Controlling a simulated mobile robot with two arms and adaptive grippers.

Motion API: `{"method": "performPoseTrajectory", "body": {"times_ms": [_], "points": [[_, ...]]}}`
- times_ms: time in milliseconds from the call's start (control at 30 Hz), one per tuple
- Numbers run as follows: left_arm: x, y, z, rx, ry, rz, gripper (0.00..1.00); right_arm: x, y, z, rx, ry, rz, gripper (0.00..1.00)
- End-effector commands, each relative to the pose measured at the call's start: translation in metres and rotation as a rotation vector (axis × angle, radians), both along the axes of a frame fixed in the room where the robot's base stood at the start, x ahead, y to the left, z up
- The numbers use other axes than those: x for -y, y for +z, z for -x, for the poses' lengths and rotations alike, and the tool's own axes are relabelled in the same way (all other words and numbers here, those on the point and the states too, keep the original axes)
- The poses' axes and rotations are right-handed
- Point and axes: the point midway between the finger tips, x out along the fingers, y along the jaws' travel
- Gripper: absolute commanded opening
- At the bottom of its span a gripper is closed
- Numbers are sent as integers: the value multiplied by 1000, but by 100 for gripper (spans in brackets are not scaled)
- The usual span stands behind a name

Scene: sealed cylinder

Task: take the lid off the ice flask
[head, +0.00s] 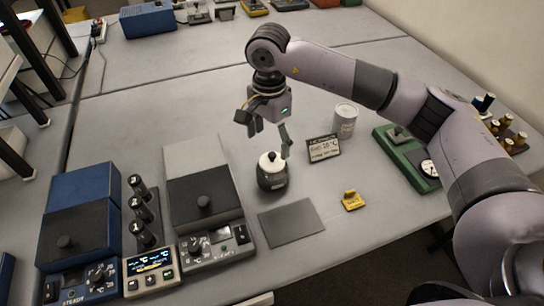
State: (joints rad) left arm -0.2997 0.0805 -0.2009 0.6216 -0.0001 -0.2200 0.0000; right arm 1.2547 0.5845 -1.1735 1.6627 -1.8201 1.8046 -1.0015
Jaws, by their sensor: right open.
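The ice flask (272,182) appears to be the small dark grey round jar standing upright on the table. Its white lid (270,164) is on top, with a small dark knob. My right gripper (266,138) hangs above the flask, its fingers spread and empty. One finger is up and to the left of the lid. The other reaches down beside the lid's right side; I cannot tell whether it touches. My left gripper is not in view.
A grey flat pad (291,222) lies in front of the flask. A small sign (323,148) and a whitish can (345,119) stand to the right, with a yellow piece (351,200) nearer. A grey-lidded device (205,200) stands close on the left. A green device (407,157) is farther right.

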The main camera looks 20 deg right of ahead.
Motion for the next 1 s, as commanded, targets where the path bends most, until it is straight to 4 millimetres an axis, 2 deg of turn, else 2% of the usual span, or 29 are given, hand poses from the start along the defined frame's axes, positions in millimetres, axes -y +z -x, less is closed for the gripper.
{"method": "performPoseTrajectory", "body": {"times_ms": [233,400,667,1000], "points": [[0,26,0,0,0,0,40,5,-29,6,-6,0,1,75],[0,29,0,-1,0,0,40,5,-49,5,-4,0,1,75],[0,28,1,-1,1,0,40,4,-52,5,-1,1,0,74],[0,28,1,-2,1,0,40,4,-52,4,-1,0,0,51]]}}
